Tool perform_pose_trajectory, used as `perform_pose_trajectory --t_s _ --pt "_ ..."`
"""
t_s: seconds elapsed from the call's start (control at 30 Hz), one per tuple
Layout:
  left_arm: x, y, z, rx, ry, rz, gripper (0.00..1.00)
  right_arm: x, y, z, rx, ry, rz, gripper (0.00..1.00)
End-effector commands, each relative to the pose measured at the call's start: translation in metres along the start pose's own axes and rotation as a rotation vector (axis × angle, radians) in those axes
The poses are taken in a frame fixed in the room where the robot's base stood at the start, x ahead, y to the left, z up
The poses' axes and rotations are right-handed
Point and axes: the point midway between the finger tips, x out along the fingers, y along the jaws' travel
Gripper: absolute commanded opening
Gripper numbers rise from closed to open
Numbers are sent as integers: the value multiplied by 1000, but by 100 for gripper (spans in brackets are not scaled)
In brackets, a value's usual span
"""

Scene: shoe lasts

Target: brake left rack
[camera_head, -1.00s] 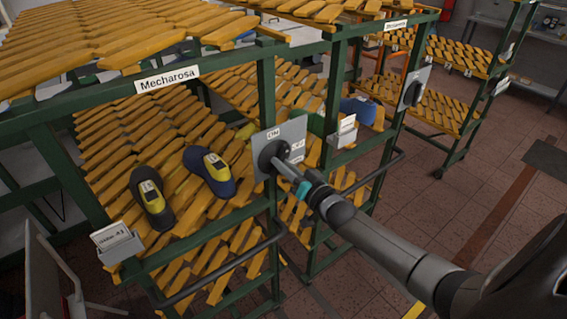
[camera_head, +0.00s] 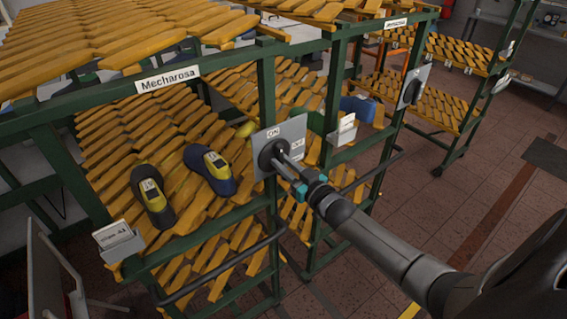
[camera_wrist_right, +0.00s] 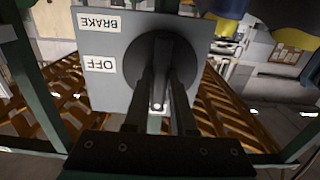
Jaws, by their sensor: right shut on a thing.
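The left rack, with a "Mecharosa" sign (camera_head: 168,79), has green posts and slatted yellow shelves. A grey brake plate (camera_head: 293,127) is fixed to its right front post, with "ON" and "OFF" labels visible in the head view. On the plate is a round black brake knob (camera_head: 266,153). My right gripper (camera_head: 284,156) is shut on the knob's handle. In the right wrist view, the fingers (camera_wrist_right: 164,85) stand on both sides of the knob's raised grip (camera_wrist_right: 166,52), beside "BRAKE" and "OFF" labels. My left gripper is not in view.
A rail (camera_head: 225,265) runs along the left rack's front. Floor at right is open.

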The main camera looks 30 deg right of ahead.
Motion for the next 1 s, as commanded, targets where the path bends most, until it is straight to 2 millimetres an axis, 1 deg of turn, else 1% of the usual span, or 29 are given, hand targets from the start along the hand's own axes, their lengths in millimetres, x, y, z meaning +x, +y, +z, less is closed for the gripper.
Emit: perform_pose_trajectory --t_s 0.3,0.33,0.57,0.83,1.0 --pt "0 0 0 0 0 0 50 0 0 0 -7 -1 0 0" --pt "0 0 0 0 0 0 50 0 0 0 -7 -1 0 27" --pt "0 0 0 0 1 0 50 0 0 0 -5 -1 0 53" --pt "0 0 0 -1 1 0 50 -1 0 0 -4 -1 0 54" --pt "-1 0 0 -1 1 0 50 -11 0 1 -3 -1 0 54"
